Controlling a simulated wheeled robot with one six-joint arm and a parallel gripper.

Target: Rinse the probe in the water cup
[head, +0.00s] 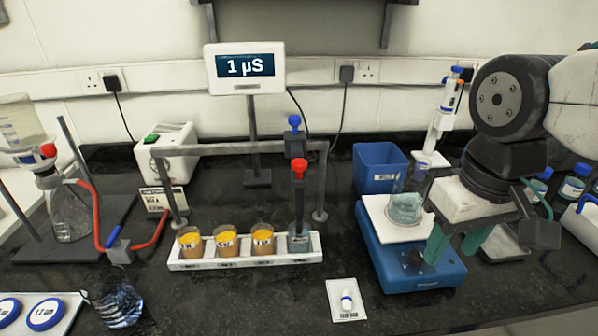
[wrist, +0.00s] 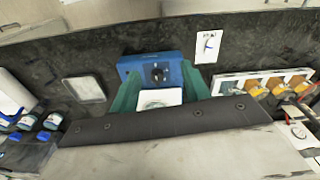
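A red-topped probe (head: 299,185) stands upright at the right end of a white rack (head: 245,261). Its dark shaft goes down to a clear cup (head: 299,241) in the rack's last place; how deep it reaches is hard to tell. Three cups of orange liquid (head: 227,246) fill the other places. A blue-topped stick (head: 294,138) is at the bar behind. My gripper (head: 453,254) is far right of the probe, over the right side of a blue stirrer (head: 420,275). Its green fingers are apart with nothing visibly held; the wrist view also shows them (wrist: 159,82).
A glass beaker (head: 405,209) stands on the stirrer's white top, close left of my gripper. A grey frame (head: 250,147) spans the rack. A meter (head: 244,67) reads 1 µS.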

